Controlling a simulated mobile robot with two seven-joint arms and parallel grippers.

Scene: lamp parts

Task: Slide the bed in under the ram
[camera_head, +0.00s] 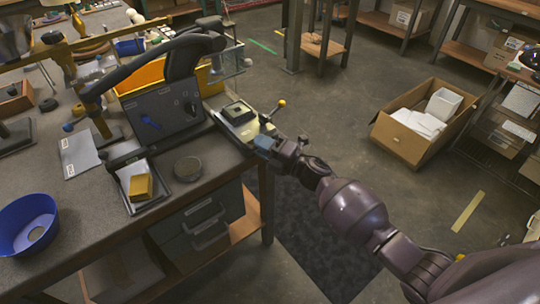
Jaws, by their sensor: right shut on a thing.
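A pale flat bed (246,131) lies at the right edge of the workbench, with a dark square block (238,111) on it. A short lever with a yellow knob (281,102) stands at its right side. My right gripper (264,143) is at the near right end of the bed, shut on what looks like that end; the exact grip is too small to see. A black arched arm (182,52) rises left of the bed, over a grey panel (163,110). I cannot tell whether the ram is part of it. My left gripper is not in view.
A small tray with a yellow block (140,187) and a round dark disc (188,168) lie left of the bed. A yellow bin (140,76) is behind the panel. A blue bowl (27,224) is at the left. An open carton (384,128) stands on the floor.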

